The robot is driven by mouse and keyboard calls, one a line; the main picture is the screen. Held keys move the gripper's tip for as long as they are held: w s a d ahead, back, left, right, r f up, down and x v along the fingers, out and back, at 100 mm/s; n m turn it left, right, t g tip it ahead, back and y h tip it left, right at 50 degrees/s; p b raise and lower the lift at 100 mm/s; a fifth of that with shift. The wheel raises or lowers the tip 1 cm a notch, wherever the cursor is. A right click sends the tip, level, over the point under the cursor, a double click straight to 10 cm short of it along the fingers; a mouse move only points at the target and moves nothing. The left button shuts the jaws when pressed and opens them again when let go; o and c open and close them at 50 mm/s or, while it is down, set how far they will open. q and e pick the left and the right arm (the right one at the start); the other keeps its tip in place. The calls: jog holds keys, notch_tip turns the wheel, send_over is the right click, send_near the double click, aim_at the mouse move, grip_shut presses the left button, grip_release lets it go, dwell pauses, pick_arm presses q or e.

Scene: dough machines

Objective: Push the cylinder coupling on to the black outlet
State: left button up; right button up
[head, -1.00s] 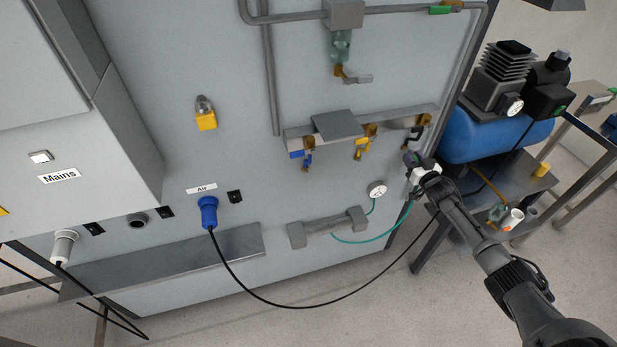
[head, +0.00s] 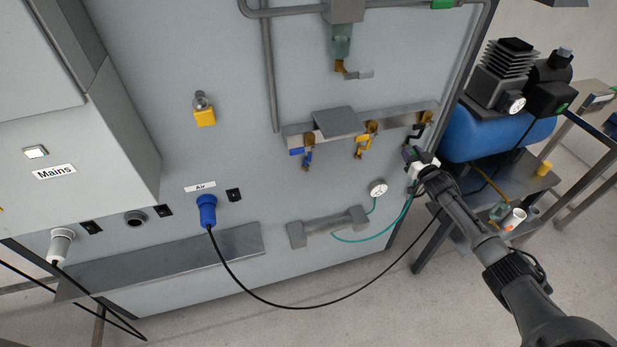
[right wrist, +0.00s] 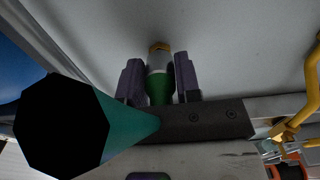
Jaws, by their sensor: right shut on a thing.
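My right gripper (head: 411,158) is at the right edge of the grey panel, just below the black outlet (head: 416,131), the rightmost tap on the manifold. In the right wrist view my right gripper (right wrist: 159,82) has its purple fingers closed on the cylinder coupling (right wrist: 160,90), a green body with a grey collar. A brass-coloured end (right wrist: 159,47) shows straight beyond the collar; I cannot tell whether the coupling touches the outlet. The coupling is mostly hidden by the gripper in the head view. My left gripper is not in view.
The manifold (head: 290,133) also carries a blue tap (head: 306,160) and a yellow tap (head: 362,147). A blue compressor tank (head: 480,143) stands close on the right.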

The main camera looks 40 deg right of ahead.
jog(key=shift+w, duration=0.25)
jog(key=o, duration=1)
jog(key=shift+o, duration=0.4)
jog(key=shift+o, duration=0.3)
jog(key=shift+s, duration=0.1)
jog(key=shift+s, duration=0.1)
jog(key=shift+s+a+p, duration=0.15)
jog(key=shift+s+p, duration=0.2)
jog(key=shift+p, duration=0.3)
jog(key=shift+p+v, duration=0.95)
jog(key=shift+p, duration=0.15)
